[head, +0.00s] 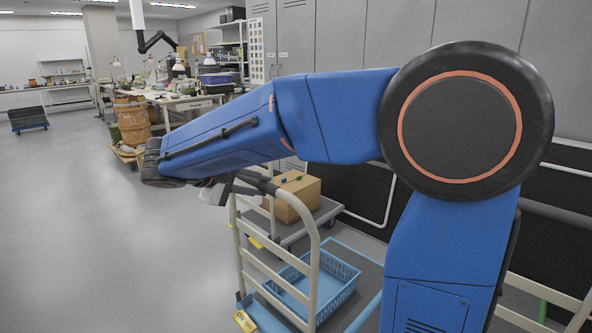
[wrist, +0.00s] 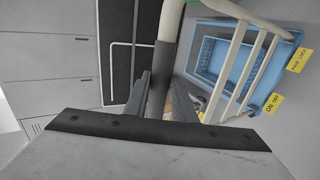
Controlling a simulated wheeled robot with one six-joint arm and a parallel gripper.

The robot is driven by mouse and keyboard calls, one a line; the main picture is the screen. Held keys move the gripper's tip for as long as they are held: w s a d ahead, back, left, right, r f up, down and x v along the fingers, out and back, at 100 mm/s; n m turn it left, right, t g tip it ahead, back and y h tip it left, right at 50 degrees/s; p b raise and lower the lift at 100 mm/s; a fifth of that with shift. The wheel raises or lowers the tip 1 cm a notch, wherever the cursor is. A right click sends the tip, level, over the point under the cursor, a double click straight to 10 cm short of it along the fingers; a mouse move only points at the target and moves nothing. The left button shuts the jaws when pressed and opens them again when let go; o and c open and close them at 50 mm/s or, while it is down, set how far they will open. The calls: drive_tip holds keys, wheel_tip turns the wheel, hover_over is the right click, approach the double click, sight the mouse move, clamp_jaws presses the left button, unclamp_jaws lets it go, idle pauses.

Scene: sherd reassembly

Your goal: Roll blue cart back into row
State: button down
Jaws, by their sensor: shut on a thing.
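The blue cart (head: 265,318) stands at the bottom middle of the head view, with a light blue deck and a cream tubular push handle (head: 315,262). A blue plastic basket (head: 340,291) rests on its deck, and a yellow tag hangs at its near end. My gripper (head: 228,187) is at the top of the handle, partly hidden by my forearm. In the wrist view my gripper (wrist: 160,92) is shut on the cream handle bar (wrist: 172,20). The cart's blue deck (wrist: 287,62) and its handle rungs show to the right there.
A grey cart (head: 325,213) with a cardboard box (head: 293,194) stands just behind the blue cart. Grey cabinets (head: 340,35) line the wall. A cluttered workbench (head: 188,100) and wooden barrels (head: 132,124) are farther back. Open floor (head: 100,230) lies to the left.

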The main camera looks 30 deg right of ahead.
drive_tip(key=w+d, duration=0.3)
drive_tip(key=d, duration=0.6)
drive_tip(key=w+d, duration=0.3)
drive_tip(key=d, duration=0.7)
drive_tip(key=shift+w, duration=0.15)
idle(1.0)
drive_tip(key=shift+d, duration=0.1)
drive_tip(key=c, duration=1.2)
unclamp_jaws()
drive_tip(key=v, duration=1)
